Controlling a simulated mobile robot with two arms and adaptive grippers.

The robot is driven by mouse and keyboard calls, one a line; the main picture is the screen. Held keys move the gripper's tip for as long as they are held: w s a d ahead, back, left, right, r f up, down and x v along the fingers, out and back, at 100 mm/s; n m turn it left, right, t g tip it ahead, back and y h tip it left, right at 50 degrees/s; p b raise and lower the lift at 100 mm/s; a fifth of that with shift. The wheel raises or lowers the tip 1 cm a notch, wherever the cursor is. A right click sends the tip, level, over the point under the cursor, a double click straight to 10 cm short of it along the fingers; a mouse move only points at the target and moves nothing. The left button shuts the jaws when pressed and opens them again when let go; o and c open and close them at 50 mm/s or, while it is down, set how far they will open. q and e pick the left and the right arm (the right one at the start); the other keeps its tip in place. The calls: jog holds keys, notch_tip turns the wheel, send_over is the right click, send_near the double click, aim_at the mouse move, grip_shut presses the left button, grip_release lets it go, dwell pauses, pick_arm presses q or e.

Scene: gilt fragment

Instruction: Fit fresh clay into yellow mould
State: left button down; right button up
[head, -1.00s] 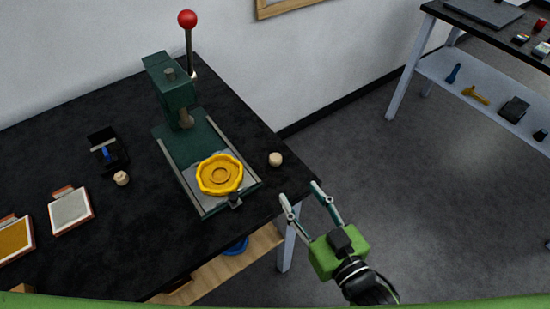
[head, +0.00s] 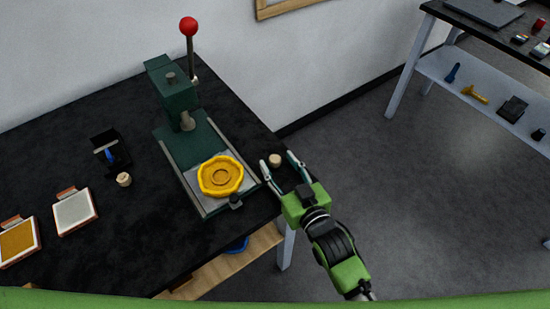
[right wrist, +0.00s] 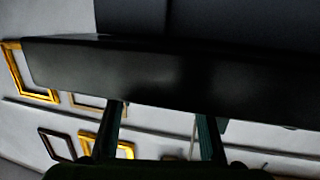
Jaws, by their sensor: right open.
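The yellow mould (head: 221,176), a scalloped dish with a round hollow, sits on the bed of the green press (head: 180,105). A small beige lump (head: 275,160) lies on the black table right of the press. A similar lump (head: 123,179) lies left of the press. I cannot tell which is the fresh clay. My right gripper (head: 278,162) is open, its fingertips either side of the right lump in the head view; contact cannot be told. In the right wrist view its two fingers (right wrist: 160,109) reach up to a dark slab edge, and no lump shows. My left gripper is out of view.
The press has a red-knobbed lever (head: 188,26). A grey-filled tray (head: 74,212), a yellow-filled tray (head: 17,241) and a black holder with a blue item (head: 107,150) stand at the left. A second table with a shelf (head: 480,110) is at the right. Open floor lies between.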

jog(key=shift+w+a+f, duration=0.1)
jog(key=shift+w+a, duration=0.15)
jog(key=shift+w, duration=0.35)
jog(key=c, duration=1.1)
jog(key=shift+s, duration=0.1)
